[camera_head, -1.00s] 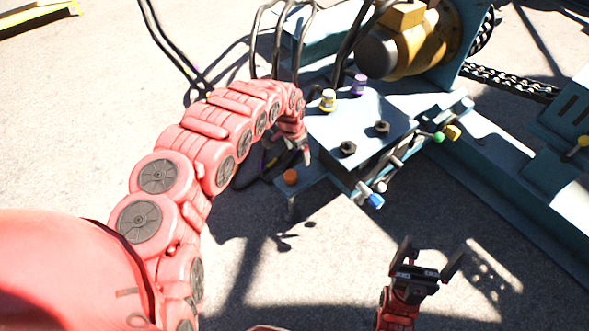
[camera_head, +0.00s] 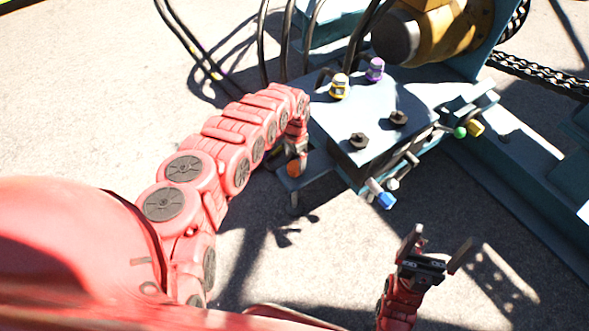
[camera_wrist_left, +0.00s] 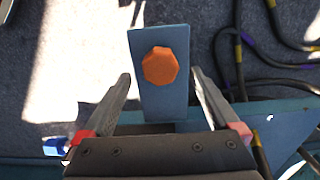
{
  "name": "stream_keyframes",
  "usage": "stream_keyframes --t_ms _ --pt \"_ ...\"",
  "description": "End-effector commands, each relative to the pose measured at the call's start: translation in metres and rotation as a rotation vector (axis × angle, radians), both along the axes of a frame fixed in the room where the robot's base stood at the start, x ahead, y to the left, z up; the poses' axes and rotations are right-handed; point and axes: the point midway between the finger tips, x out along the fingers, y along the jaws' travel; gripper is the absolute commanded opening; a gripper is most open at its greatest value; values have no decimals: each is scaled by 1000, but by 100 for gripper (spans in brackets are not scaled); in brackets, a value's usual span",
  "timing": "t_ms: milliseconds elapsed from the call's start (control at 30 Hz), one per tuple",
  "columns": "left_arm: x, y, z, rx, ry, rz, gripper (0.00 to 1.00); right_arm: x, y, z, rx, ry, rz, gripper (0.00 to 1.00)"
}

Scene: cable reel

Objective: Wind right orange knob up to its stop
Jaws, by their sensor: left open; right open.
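The orange knob (camera_head: 294,168) sits on a small blue bracket at the left side of the blue machine block. It also shows in the left wrist view as an orange faceted knob (camera_wrist_left: 160,66) on a blue-grey plate (camera_wrist_left: 165,105). My left gripper (camera_head: 298,160) is right at the knob in the head view and hides part of it. In the left wrist view its two fingers are spread wide, one on each side of the plate, with the knob between their lines and not gripped. My right gripper (camera_head: 436,250) is open and empty, over the ground in front of the block.
The block (camera_head: 365,120) carries a yellow-and-white knob (camera_head: 339,86), a purple knob (camera_head: 375,69), and dark bolts. Blue, green and yellow knobs show along its front. Black cables (camera_head: 263,45) rise behind it. A chain (camera_head: 540,72) runs at right. Ground in front is clear.

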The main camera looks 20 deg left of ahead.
Motion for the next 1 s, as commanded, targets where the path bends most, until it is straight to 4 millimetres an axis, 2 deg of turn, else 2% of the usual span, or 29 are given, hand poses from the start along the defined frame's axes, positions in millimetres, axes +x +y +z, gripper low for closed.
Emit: stream_keyframes --t_ms 33,100,200,367,633,667,1000 --pt "0 -1 -14 -1 0 1 95 0 0 -8 0 0 0 96" --pt "-1 -1 -25 -1 2 0 95 0 0 -14 0 0 0 96" --pt "1 -1 -34 0 -2 0 95 0 0 -20 -2 -1 0 96" --pt "1 0 -41 1 -2 1 95 0 0 -23 -2 -2 -1 96" --pt "0 0 -41 1 -1 0 95 0 0 -22 -2 -2 -1 96" --pt "0 0 -41 1 -1 0 91 0 0 -22 -2 -2 -1 96" --pt "0 0 -41 0 -1 0 30 0 0 -22 -2 -2 -1 96"
